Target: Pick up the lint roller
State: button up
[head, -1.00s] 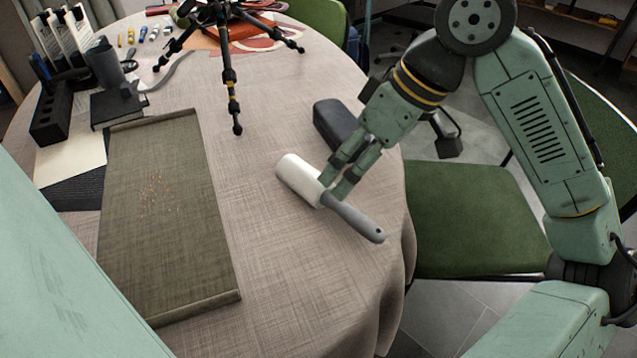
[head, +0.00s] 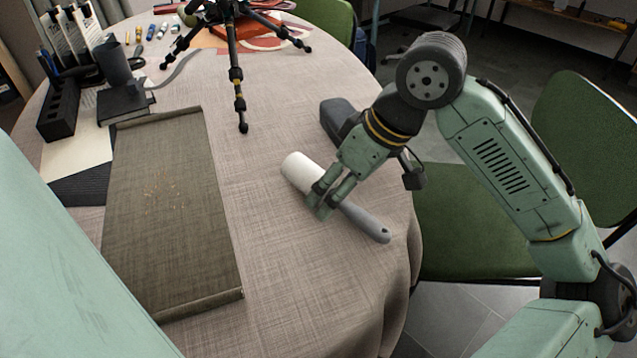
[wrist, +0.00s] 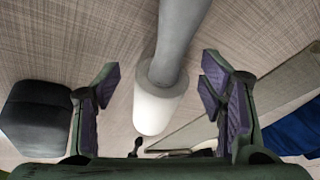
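The lint roller (head: 370,224) lies on the table, with a white cylinder at its upper left and a grey handle towards the lower right. My gripper (head: 322,202) is down at the roller, around the join of cylinder and handle, and hides part of it. In the wrist view, my gripper (wrist: 160,95) is open, with purple-padded fingers well apart. The roller's white end (wrist: 155,108) and its handle (wrist: 180,40) show between the fingers, with a gap on both sides.
A dark case (head: 338,118) lies just behind my gripper; it also shows at left in the wrist view (wrist: 36,115). A brown mat (head: 170,220) lies to the left and a black tripod (head: 238,90) stands behind. Cloth between mat and roller is clear. A green chair (head: 465,220) stands at right.

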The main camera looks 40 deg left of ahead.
jog(key=c, duration=1.1)
jog(key=shift+r, duration=0.1)
jog(key=shift+r, duration=0.5)
notch_tip(320, 180, up, 2)
jog(key=shift+r, duration=0.15)
jog(key=s+d, duration=0.2)
jog(key=s, duration=0.2)
jog(key=s+d+r, duration=0.1)
jog(key=s+d, duration=0.2)
jog(key=s, duration=0.2)
jog(key=s+d, duration=0.2)
jog(key=s, duration=0.3)
jog(key=shift+s+d+r, duration=0.1)
jog(key=shift+d+r, duration=0.1)
jog(key=shift+r, duration=0.05)
jog(key=shift+c, duration=0.3)
